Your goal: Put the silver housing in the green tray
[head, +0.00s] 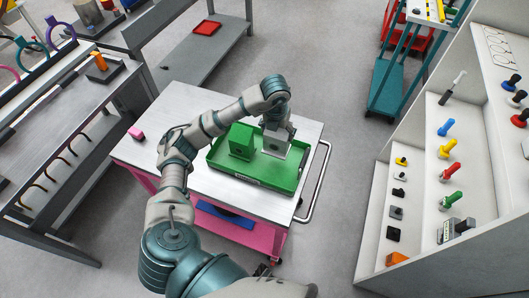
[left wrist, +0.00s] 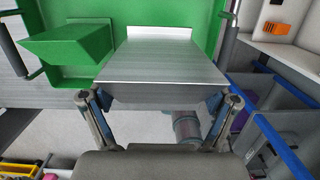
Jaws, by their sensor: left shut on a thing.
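The silver housing (head: 274,148) is a boxy metal part over the right half of the green tray (head: 250,182). My left gripper (head: 280,128) is shut on it from above. In the left wrist view the housing (left wrist: 160,62) fills the space between the two fingers (left wrist: 158,100). The tray's green surface (left wrist: 190,12) shows behind it. I cannot tell whether the housing touches the tray floor. A green block (head: 241,140) stands in the tray to the left of the housing, apart from it. My right gripper is not in view.
The tray sits on a pink cart with a metal top (head: 180,105). A pink object (head: 136,133) lies at its left edge. A handle rail (head: 318,180) runs along its right side. A shelf with coloured knobs (head: 415,180) stands to the right. A grey bench (head: 60,140) is left.

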